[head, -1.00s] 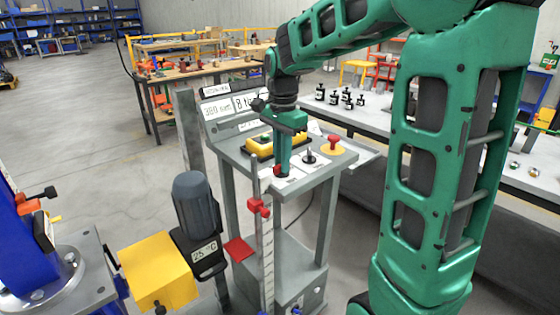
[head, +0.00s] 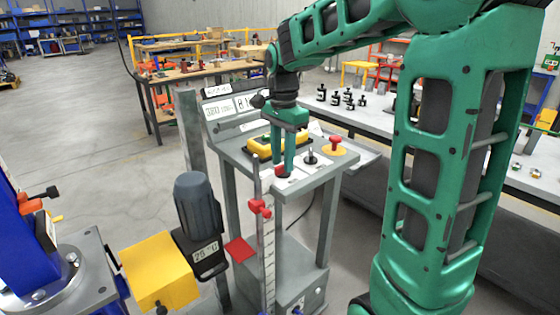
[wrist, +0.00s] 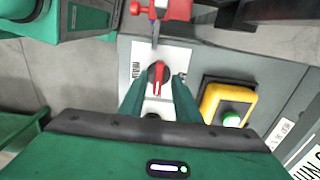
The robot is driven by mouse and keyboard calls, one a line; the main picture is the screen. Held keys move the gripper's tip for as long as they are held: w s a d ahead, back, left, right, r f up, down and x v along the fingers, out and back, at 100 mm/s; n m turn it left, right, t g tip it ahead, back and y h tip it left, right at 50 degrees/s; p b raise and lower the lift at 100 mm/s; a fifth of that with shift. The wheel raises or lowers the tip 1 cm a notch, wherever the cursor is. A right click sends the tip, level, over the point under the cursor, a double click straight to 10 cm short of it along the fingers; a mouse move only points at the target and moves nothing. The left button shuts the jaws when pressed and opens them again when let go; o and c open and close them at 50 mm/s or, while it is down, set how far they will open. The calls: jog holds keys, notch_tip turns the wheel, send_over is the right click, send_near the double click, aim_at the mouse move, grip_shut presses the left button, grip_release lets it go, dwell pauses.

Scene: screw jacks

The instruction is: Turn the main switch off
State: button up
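The main switch appears to be a red rotary knob with a white pointer on a white plate (wrist: 157,73). In the wrist view the pointer faces my gripper's palm. In the head view the knob (head: 282,171) sits at the front left of the grey control stand's top, partly covered by my fingers. My gripper (wrist: 158,80) is pointed down and open. Its two green fingertips stand either side of the knob, with a gap visible on each side. I cannot tell how far down they reach along it.
A yellow box with a green button (wrist: 231,118) is close beside the fingers. A black knob (head: 310,157) and a red mushroom button on a yellow disc (head: 334,145) stand to the right. A red clamp on an upright rule (head: 260,208) is in front.

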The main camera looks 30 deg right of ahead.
notch_tip(320, 180, up, 10)
dwell(0.4)
jog(key=shift+f, duration=0.1)
jog(key=s+d+f+n, duration=0.3)
jog(key=s+f, duration=0.5)
jog(key=s, duration=0.6)
jog(key=s+d+f+n, duration=0.3)
jog(key=s+f+n, duration=0.3)
jog(key=s, duration=0.8)
notch_tip(320, 180, down, 2)
jog(key=shift+n, duration=0.3)
jog(key=shift+w+a, duration=0.1)
